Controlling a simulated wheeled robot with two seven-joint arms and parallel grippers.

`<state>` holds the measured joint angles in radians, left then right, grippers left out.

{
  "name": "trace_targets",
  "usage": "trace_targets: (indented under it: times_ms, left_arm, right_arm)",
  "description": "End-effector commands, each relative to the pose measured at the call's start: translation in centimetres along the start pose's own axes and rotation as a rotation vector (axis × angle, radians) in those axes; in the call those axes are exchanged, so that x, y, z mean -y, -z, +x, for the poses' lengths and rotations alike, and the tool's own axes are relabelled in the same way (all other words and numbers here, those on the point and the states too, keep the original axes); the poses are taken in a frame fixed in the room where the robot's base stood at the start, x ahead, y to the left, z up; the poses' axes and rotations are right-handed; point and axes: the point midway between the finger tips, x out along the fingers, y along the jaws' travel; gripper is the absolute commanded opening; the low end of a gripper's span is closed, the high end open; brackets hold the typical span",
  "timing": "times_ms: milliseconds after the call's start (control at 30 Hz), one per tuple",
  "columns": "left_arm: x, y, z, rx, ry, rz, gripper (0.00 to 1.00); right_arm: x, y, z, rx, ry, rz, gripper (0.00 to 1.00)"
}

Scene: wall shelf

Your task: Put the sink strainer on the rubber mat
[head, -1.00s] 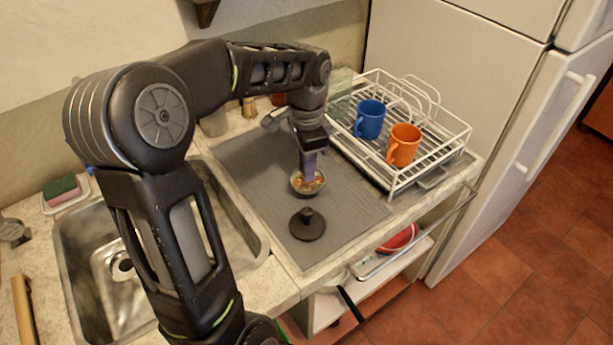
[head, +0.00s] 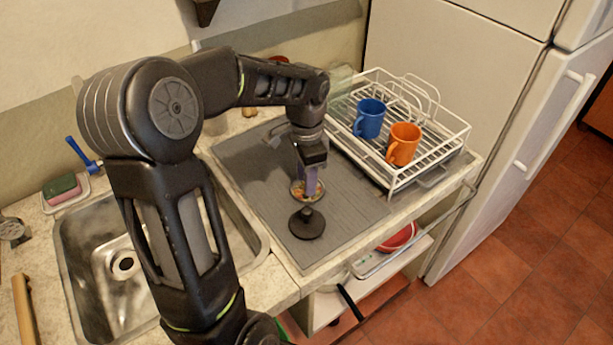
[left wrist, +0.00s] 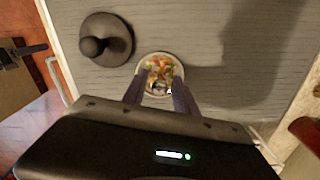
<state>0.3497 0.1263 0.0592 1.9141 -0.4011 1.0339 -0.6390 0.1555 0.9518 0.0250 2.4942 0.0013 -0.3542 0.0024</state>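The sink strainer (head: 298,194) is a small round metal cup with colourful food scraps in it. My left gripper (head: 309,190) points down with its fingers at the strainer's rim; in the left wrist view the strainer (left wrist: 160,72) lies between the fingertips (left wrist: 159,88), which look closed on its sides. The strainer is over the grey ribbed rubber mat (head: 346,208); I cannot tell whether it touches the mat. A dark round plug with a knob (head: 307,224) lies on the mat, close in front of the strainer. My right gripper is not in view.
A white dish rack (head: 432,166) with a blue mug (head: 369,118) and an orange mug (head: 403,145) stands right of the mat. The steel sink (head: 85,262) is at left. The mat's right front part is clear.

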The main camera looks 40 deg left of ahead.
Motion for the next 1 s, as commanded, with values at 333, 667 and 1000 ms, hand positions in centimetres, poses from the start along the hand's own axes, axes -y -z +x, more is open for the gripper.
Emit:
trace_targets:
  times_ms: [333,667,1000]
  left_arm:
    - [0.0,0.0,-0.2,0.0,0.0,0.0,0.41]
    - [0.1,0.1,-3.9,-0.004,0.004,-0.001,0.41]
    - [0.1,0.1,-10.6,-0.003,0.002,0.0,0.41]
  right_arm:
    - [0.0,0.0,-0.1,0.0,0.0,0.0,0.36]
    - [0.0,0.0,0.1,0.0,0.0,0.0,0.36]
    - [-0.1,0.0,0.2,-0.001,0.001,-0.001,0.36]
